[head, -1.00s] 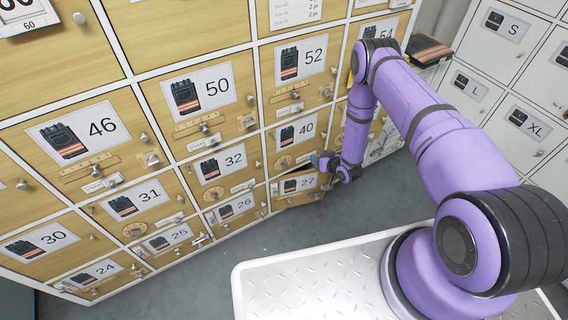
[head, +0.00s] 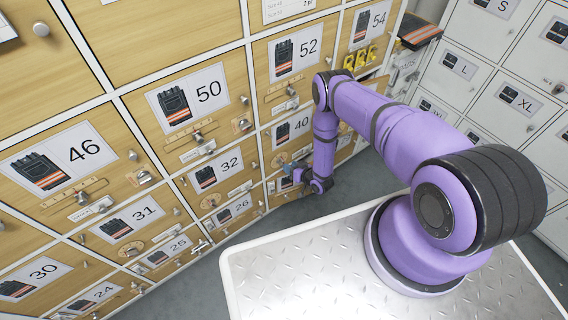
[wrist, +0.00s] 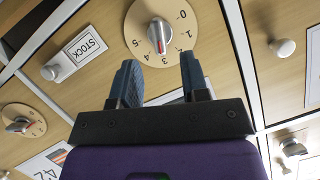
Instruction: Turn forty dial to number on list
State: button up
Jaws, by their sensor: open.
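The door marked 40 (head: 293,128) is in the middle of the wooden locker wall in the head view. Its round wooden dial (head: 281,160) is low on the door, partly behind my gripper. In the wrist view a dial (wrist: 157,22) with a silver knob and a red mark faces my gripper; digits 0 and 1 show on its right. The red mark points down towards the gripper, but its exact number is unclear. My gripper (wrist: 162,80) is open, its two dark fingers below the knob and apart from it. A sheet (head: 285,8) at the top is cut off.
A white knob (wrist: 283,47) is at right.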

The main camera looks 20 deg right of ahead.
aim_at(281, 162)
jog(key=shift+x, duration=2.3)
grip_shut()
